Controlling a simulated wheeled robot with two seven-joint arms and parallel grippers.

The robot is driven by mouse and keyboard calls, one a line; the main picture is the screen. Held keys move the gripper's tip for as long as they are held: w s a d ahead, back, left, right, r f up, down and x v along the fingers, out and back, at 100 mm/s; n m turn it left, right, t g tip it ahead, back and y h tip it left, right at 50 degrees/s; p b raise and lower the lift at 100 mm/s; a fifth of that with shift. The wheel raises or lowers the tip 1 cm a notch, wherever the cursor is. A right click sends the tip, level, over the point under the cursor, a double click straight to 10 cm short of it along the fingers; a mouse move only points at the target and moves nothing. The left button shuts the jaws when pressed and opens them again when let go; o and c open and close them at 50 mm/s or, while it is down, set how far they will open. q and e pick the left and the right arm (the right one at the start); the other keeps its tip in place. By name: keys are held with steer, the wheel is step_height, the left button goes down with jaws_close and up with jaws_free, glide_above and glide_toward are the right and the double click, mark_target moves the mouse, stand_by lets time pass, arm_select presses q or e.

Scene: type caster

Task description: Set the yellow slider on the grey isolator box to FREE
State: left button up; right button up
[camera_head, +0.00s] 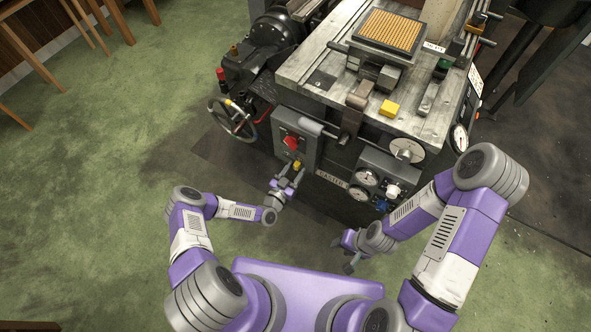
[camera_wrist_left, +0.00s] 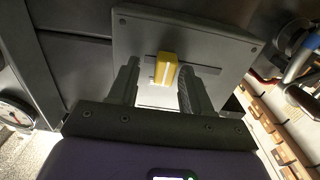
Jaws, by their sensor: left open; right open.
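The grey isolator box (camera_head: 302,131) is on the front of the machine in the head view, with a red knob (camera_head: 291,142) on it. The yellow slider (camera_head: 297,164) is low on its face. In the left wrist view the slider (camera_wrist_left: 166,69) sits in a dark slot across the grey box face (camera_wrist_left: 215,45). My left gripper (camera_head: 288,176) is open at the slider; in the wrist view its fingers (camera_wrist_left: 157,85) stand on either side of it, with gaps. No FREE marking is readable. My right gripper (camera_head: 345,254) is open and empty, low and away from the box.
A handwheel (camera_head: 232,118) stands left of the box. A panel with gauges (camera_head: 366,178) and a blue knob (camera_head: 381,205) is to the right. A yellow block (camera_head: 389,108) lies on the machine bed (camera_head: 320,62). The green floor in front is clear.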

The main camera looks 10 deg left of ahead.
arm_select(q)
steer(key=p+v, duration=0.1)
steer(key=v, duration=0.6)
stand_by(0.4)
steer(key=s+d+r+n+g+y+p, duration=0.1)
steer(key=s+r+n+g, duration=0.2)
steer(key=s+g, duration=0.5)
steer(key=s+d+r+n+g+y+p, duration=0.1)
steer(key=s+d+r+n+g, duration=0.1)
steer(key=s+r+g, duration=0.3)
steer(key=s+n+g, duration=0.1)
steer(key=s+g, duration=0.2)
steer(key=s, duration=0.3)
steer(key=shift+s+d+r+n+g+p, duration=0.25)
steer(key=shift+s+r+n+g+p, duration=0.05)
steer(key=shift+s+r+n, duration=0.1)
